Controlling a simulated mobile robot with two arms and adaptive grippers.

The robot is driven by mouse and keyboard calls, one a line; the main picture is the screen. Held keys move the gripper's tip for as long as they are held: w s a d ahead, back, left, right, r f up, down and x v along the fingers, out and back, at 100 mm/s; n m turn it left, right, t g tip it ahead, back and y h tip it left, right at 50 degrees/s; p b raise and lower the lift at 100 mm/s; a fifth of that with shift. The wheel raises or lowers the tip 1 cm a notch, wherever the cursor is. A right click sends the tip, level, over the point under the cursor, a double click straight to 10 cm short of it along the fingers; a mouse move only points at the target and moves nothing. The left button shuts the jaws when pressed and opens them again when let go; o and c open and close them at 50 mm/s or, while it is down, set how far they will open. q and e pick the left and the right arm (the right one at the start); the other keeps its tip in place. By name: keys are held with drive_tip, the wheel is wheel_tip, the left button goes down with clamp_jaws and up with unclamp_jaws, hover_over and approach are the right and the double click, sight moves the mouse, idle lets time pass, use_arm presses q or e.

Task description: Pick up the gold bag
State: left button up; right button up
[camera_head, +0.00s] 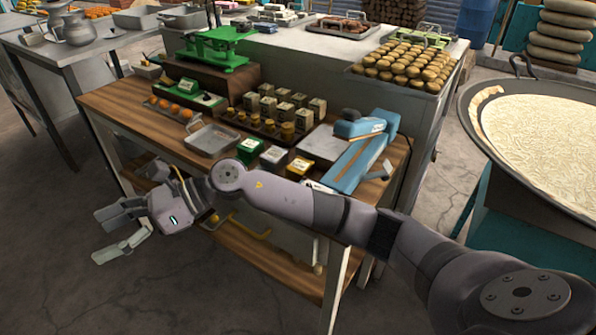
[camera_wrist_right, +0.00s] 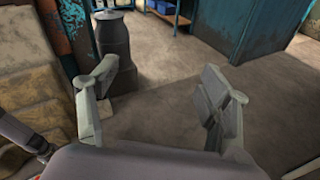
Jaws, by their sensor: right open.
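A small gold-topped bag (camera_head: 299,167) stands near the front edge of the wooden table (camera_head: 122,97) in the head view. It is at the right end of a short row with a white bag (camera_head: 273,155) and a green bag (camera_head: 250,148). My right gripper (camera_head: 102,235) is at the lower left, off the table's front side, far left of the gold bag. Its fingers are spread and nothing is between them. My left gripper is not in view.
My right forearm crosses in front of the table, close to the bags. A metal tray (camera_head: 211,140) lies left of the bags, and a blue device (camera_head: 358,160) lies to their right. Small jars (camera_head: 270,126) stand behind. The floor at lower left is clear.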

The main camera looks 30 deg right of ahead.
drive_tip(key=d+f+n+g+h, duration=0.1)
drive_tip(key=d+f+n+h, duration=0.1)
drive_tip(key=d+n+h, duration=0.15)
drive_tip(key=n+t+h, duration=0.1)
drive_tip(key=n+h, duration=0.4)
drive_tip(key=h, duration=1.2)
approach(298, 166)
drive_tip(key=shift+m+p+x, duration=0.25)
drive_tip(key=shift+p+x, duration=0.45)
drive_tip(key=shift+x, duration=0.55)
drive_tip(key=shift+s+d+f, duration=0.15)
drive_tip(key=shift+f, duration=0.35)
drive_tip(key=p+x, duration=0.2)
drive_tip(key=x, duration=0.2)
drive_tip(key=shift+d+f, duration=0.25)
drive_tip(key=shift+f, duration=0.25)
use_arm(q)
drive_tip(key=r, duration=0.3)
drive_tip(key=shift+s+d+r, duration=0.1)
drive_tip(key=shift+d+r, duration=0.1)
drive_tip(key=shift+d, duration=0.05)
